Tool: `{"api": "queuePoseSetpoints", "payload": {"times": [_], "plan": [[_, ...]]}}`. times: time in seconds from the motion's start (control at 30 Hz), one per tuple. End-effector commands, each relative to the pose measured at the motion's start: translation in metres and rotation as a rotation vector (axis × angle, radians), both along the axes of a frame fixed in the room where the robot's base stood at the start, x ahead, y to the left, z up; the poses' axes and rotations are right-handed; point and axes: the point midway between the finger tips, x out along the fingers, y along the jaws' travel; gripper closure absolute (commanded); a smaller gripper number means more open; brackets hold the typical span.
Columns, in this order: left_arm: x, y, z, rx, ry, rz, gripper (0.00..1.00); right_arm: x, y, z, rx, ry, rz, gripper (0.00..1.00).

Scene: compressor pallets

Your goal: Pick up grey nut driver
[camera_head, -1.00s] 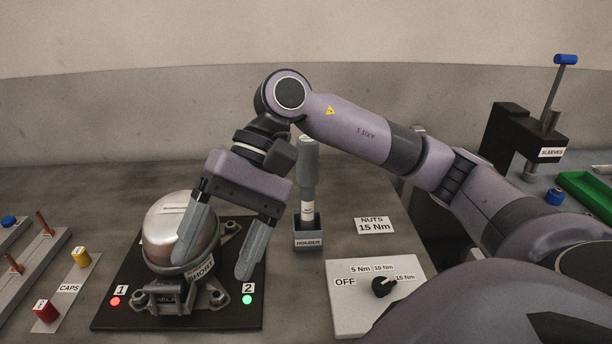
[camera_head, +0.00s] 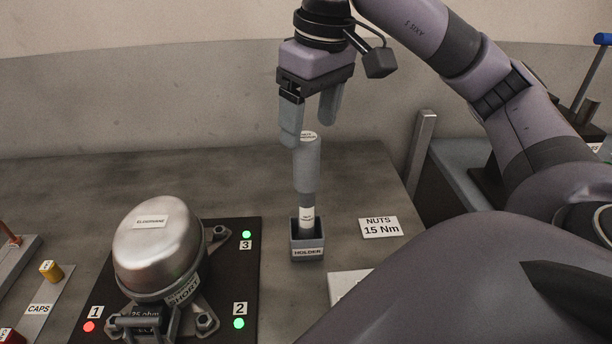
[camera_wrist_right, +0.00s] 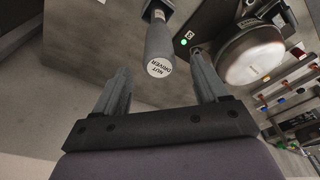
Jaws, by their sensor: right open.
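The grey nut driver (camera_head: 307,170) stands upright in a small holder (camera_head: 307,252) labelled HOLDER. In the right wrist view its labelled top end (camera_wrist_right: 159,67) shows between the fingers, beyond their tips. My right gripper (camera_head: 309,138) is open and points down over the top of the driver. In the head view the left-hand finger overlaps the driver's top edge; I cannot tell whether it touches. The gripper holds nothing. My left gripper is not in view.
A silver compressor (camera_head: 158,245) stands on a dark pallet (camera_head: 246,275) left of the holder, with lights 2 and 3 green and 1 red. A NUTS 15 Nm label (camera_head: 380,227) lies to the right. A caps tray (camera_head: 45,300) is at far left.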

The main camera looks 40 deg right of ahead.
Motion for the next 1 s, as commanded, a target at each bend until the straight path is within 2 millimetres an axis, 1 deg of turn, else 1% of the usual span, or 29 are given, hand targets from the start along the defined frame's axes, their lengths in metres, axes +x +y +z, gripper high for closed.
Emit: {"api": "queuePoseSetpoints", "payload": {"times": [0.03,0.23,0.3,0.4,0.5,0.6,0.8,0.83,0.87,0.9,0.97,1.0], "plan": [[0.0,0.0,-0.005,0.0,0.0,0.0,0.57,0.001,0.0,-0.007,0.001,0.002,0.001,0.27],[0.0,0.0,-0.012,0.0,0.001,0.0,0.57,0.004,0.0,-0.022,0.002,0.001,0.002,0.27],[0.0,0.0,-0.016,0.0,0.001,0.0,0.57,0.005,0.0,-0.031,0.002,0.003,0.002,0.27],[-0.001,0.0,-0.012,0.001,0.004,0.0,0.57,0.008,-0.002,-0.044,0.001,0.004,0.0,0.27],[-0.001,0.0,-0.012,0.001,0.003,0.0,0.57,0.01,-0.002,-0.056,0.0,0.002,-0.001,0.27],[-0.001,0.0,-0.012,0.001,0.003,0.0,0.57,0.011,-0.001,-0.062,0.001,0.0,-0.001,0.27],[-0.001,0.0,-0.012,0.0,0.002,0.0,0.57,0.012,-0.001,-0.063,0.001,-0.001,0.0,0.27],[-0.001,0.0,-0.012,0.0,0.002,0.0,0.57,0.012,-0.001,-0.063,0.001,-0.001,0.0,0.3],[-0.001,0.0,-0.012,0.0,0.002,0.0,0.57,0.012,-0.001,-0.063,0.001,-0.001,-0.001,0.4],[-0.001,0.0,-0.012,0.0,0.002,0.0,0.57,0.011,-0.001,-0.063,0.001,-0.001,0.0,0.53],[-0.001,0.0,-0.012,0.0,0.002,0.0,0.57,0.011,-0.001,-0.063,0.001,-0.001,0.0,0.73],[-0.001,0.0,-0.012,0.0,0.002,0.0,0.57,0.011,-0.001,-0.063,0.001,-0.001,0.0,0.86]]}}
